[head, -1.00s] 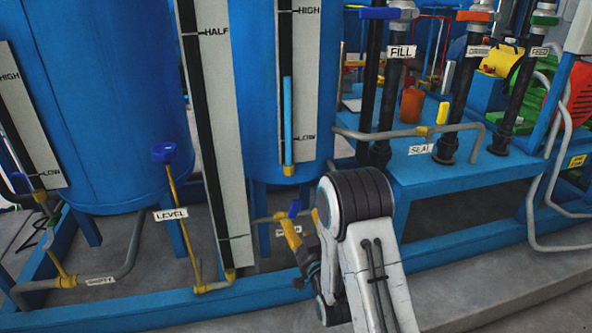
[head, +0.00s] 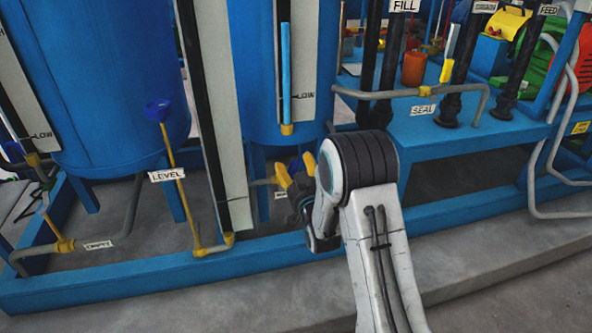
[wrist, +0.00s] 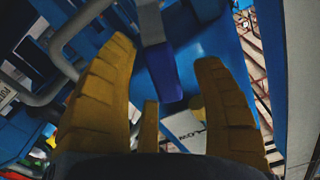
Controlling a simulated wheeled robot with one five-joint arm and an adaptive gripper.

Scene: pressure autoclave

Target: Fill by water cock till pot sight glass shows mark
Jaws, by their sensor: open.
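A sight glass (head: 286,60) with a blue column stands on the right blue tank (head: 250,60). The column's top is well above the LOW mark (head: 305,96); the HIGH mark is out of view. My gripper (head: 296,168) is low in front of this tank, by a grey pipe, partly hidden by my arm. In the wrist view my gripper (wrist: 165,105) is open, with a blue handle (wrist: 162,70) on a grey stem between its yellow fingers. I cannot tell whether they touch it. A white label (wrist: 184,130) behind is partly covered.
A SEAL pipe (head: 400,93) runs along the blue bench (head: 450,150) at right. The blue frame rail (head: 150,285) crosses the front. Grey floor (head: 500,285) is clear at right.

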